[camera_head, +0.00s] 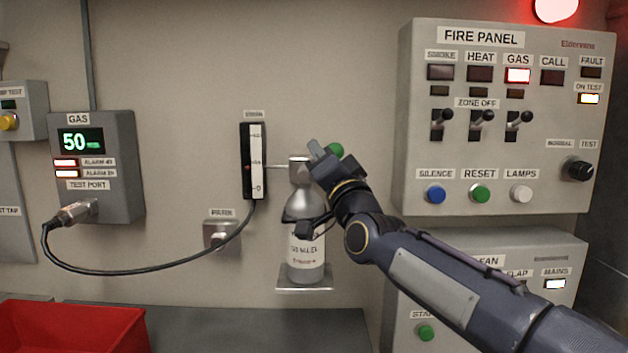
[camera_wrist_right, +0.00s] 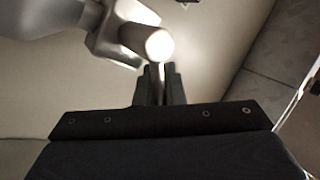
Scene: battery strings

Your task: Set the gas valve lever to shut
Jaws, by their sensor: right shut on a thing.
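The gas bottle (camera_head: 306,255) stands upright on a small wall shelf, with its metal valve head (camera_head: 298,168) on top. My right gripper (camera_head: 320,152) is at the valve head and covers much of it. In the right wrist view, the gripper fingers (camera_wrist_right: 160,87) are shut on a thin pale bar, the valve lever (camera_wrist_right: 159,72), just below a bright round metal end (camera_wrist_right: 159,45). The lever's exact setting is hidden by the gripper. My left gripper is not in view.
A flow tube (camera_head: 256,160) is left of the bottle, with a hose running to the gas detector (camera_head: 92,165), which reads 50 with both alarm lamps lit. The fire panel (camera_head: 405,120) is on the right, its GAS lamp lit. A red bin (camera_head: 125,325) is lower left.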

